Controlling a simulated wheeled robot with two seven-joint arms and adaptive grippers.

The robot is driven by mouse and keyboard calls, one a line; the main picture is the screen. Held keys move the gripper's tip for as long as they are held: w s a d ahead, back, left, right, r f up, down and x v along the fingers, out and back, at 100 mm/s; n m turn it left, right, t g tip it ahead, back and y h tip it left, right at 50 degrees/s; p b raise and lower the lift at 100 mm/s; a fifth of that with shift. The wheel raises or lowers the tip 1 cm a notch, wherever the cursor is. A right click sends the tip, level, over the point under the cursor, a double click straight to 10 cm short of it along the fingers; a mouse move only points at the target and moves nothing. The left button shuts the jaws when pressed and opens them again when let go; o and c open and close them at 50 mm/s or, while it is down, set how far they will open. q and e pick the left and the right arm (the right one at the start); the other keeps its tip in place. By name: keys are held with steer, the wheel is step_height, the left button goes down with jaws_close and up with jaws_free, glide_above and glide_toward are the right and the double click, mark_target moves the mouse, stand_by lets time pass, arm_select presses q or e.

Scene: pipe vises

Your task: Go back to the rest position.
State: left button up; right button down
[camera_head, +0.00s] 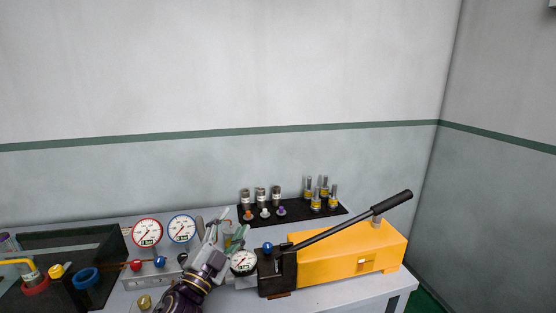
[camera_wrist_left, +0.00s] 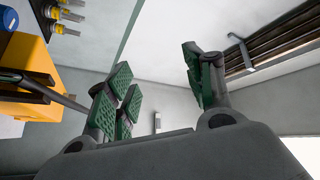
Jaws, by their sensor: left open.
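My left gripper (camera_head: 226,238) is in the lower middle of the head view, its arm coming up from the bottom edge. It stands in front of the table's back part, between the gauge panel and the yellow hand pump (camera_head: 335,258). In the left wrist view its green-padded fingers (camera_wrist_left: 160,80) are spread apart with nothing between them. The yellow pump (camera_wrist_left: 25,75) also shows there, at the left and apart from the fingers. My right gripper is in neither view.
The pump's black lever (camera_head: 345,222) slopes up to the right. A round gauge (camera_head: 243,262) sits close to my left gripper. Two dial gauges (camera_head: 147,232) stand left. A black mat (camera_head: 225,211) holds several fittings behind. A black tray (camera_head: 100,240) is at far left.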

arm_select(q)
steer(key=s+a+f+n+g+y, duration=0.3)
steer(key=a+f+n+g+y, duration=0.15)
steer(key=f, duration=0.45)
steer(key=s+a+f+n+g+y, duration=0.35)
steer(key=a+f+n, duration=0.2)
steer(key=f, duration=0.35)
steer(key=s+f+n+g, duration=0.1)
steer(key=s+f+g, duration=0.3)
steer(key=s+f, duration=0.45)
steer(key=s+f+n+g, duration=0.1)
steer(key=s+f+g, duration=0.4)
steer(key=s, duration=0.6)
step_height(320, 180, down, 33)
steer(key=s+g, duration=0.1)
steer(key=s, duration=0.2)
steer(key=s+a+f, duration=0.2)
steer(key=s+f, duration=0.8)
steer(key=s+a+f+g, duration=0.1)
steer(key=s+a+f, duration=0.1)
steer(key=s+f, duration=0.7)
steer(key=shift+s+a+f+h, duration=0.3)
steer(key=shift+s+f, duration=0.1)
steer(key=shift+s, duration=0.85)
